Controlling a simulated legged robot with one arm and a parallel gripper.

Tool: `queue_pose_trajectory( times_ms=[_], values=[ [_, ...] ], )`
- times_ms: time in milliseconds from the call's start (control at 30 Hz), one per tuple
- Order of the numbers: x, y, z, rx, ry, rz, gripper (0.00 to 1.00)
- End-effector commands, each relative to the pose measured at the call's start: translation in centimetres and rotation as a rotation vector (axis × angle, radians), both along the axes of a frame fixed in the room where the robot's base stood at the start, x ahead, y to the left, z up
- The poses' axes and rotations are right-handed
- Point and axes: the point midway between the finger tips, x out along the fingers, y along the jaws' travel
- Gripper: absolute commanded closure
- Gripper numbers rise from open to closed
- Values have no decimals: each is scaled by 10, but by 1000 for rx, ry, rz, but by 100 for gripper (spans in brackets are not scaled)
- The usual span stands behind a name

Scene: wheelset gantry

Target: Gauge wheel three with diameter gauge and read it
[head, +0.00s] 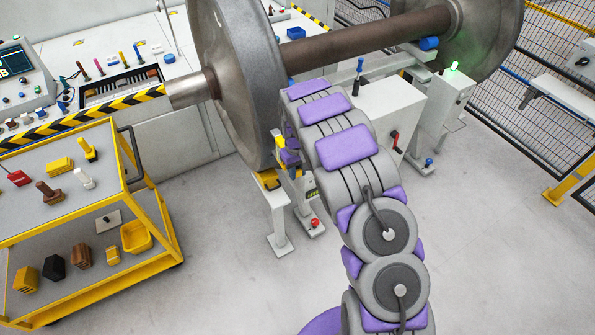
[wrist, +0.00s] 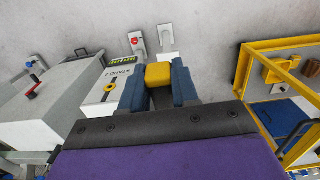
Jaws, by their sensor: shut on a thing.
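My gripper (wrist: 159,86) is shut on a yellow block-like piece, probably the diameter gauge (wrist: 158,73), between its two blue fingers in the wrist view. In the head view the arm reaches up to the lower right edge of the near grey wheel (head: 236,90), and a bit of yellow shows there beside the rim. My own arm hides most of the gripper, so I cannot tell whether the gauge touches the wheel. A second wheel (head: 485,35) sits at the far end of the brown axle (head: 350,37). No wheel number or gauge reading is legible.
A yellow cart (head: 150,205) with tools and blocks stands at the left. White stand boxes (head: 388,115) with a red lever are right of the arm. A labelled stand (wrist: 112,88) is close to the fingers. A mesh fence (head: 555,70) closes the right; front floor is clear.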

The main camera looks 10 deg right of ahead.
Motion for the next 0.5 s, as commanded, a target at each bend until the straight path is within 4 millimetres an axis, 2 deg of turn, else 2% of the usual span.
queue_pose_trajectory(
  times_ms=[500],
  values=[
    [10,3,1,1,-5,1,100]
  ],
)
